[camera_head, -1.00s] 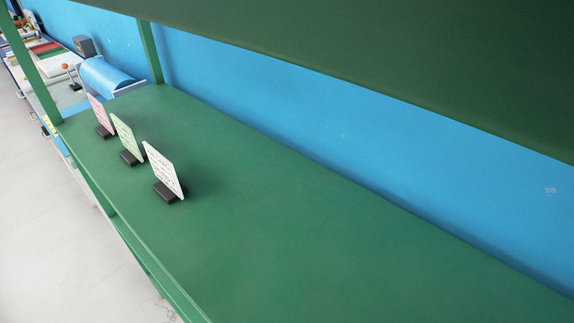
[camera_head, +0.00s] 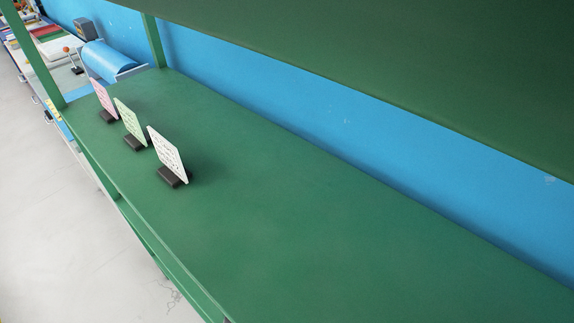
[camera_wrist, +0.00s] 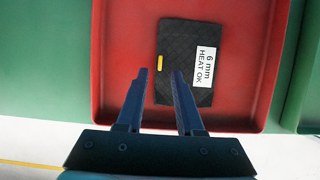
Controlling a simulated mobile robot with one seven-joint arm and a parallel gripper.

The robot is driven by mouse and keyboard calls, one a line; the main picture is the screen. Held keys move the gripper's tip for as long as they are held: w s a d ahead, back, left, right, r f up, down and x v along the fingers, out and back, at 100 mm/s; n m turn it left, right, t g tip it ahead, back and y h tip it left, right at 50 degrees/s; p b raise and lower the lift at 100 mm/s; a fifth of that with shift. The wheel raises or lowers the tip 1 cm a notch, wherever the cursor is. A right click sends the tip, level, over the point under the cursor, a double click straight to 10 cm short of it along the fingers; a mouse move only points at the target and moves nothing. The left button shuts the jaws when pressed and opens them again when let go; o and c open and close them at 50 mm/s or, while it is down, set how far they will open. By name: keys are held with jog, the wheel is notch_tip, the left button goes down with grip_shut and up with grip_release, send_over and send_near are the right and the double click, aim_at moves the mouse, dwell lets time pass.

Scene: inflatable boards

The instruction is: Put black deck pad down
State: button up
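The black deck pad (camera_wrist: 183,40) shows in the wrist view. It has a quilted dark surface, a white label reading "6 mm HEAT OK" and a small yellow mark on its left edge. It appears to lie flat in a red tray (camera_wrist: 122,40). My gripper (camera_wrist: 160,72) is open, with a clear gap between its two dark fingers. The right finger overlaps the pad's lower part in the picture, and the left finger is left of the pad. I see nothing gripped between them. Neither pad nor gripper shows in the head view.
In the head view a long green shelf (camera_head: 290,220) is mostly bare. A white card (camera_head: 167,152), a green card (camera_head: 130,122) and a pink card (camera_head: 104,98) stand in dark holders on its left part. An upper green panel (camera_head: 400,60) overhangs it. A blue wall (camera_head: 350,120) stands behind.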

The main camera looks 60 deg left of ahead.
jog(key=shift+v, duration=1.4)
